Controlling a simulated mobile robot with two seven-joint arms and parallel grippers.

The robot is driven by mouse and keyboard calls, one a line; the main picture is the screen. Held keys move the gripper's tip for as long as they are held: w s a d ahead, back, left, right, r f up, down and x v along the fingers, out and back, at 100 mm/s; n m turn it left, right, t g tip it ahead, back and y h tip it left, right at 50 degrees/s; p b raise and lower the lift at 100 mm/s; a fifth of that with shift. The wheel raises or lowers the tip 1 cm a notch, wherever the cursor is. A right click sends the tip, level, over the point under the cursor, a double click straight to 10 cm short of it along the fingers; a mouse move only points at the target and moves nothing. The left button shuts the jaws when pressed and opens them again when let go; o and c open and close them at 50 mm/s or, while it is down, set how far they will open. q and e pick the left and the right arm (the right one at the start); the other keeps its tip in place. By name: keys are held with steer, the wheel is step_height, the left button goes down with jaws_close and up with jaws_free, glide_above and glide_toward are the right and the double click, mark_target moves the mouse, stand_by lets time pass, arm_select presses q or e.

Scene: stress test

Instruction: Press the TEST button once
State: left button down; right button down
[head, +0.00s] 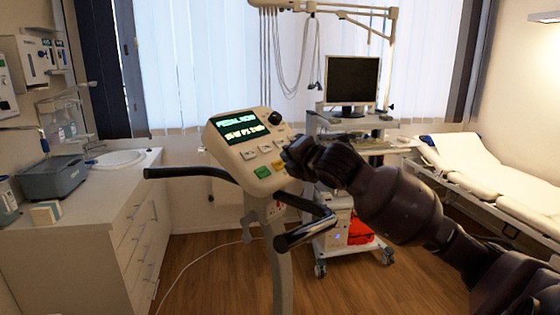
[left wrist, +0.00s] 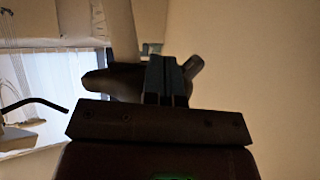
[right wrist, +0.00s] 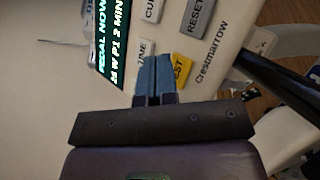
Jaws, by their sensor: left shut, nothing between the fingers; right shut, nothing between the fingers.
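The console (head: 245,143) of the exercise bike has a lit display and rows of buttons. The yellow TEST button (right wrist: 182,66) shows in the right wrist view, its label partly covered by my right gripper (right wrist: 155,62). A yellow button also shows in the head view (head: 279,164). My right gripper is shut and empty, its tips over or beside the TEST button; I cannot tell whether they touch it. In the head view it is at the console's right edge (head: 288,158). My left gripper (left wrist: 170,62) is shut and empty, away from the console, outside the head view.
A green button (head: 262,172) is close to the yellow one, and a grey RESET button (right wrist: 196,16) lies near TEST. Black handlebars (head: 190,172) flank the console. A monitor cart (head: 340,235) stands behind, a counter (head: 90,215) left, an examination bed (head: 480,180) right.

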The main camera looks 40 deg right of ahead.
stand_by(0.3)
steer(key=s+r+p, duration=0.3)
steer(key=r+p, duration=0.1)
steer(key=shift+d, duration=0.35)
stand_by(0.4)
steer(key=shift+s+r, duration=0.1)
steer(key=s+r, duration=0.4)
steer(key=r, duration=0.1)
steer(key=shift+d+r, duration=0.2)
steer(key=shift+d, duration=0.2)
steer(key=shift+s, duration=0.1)
stand_by(0.7)
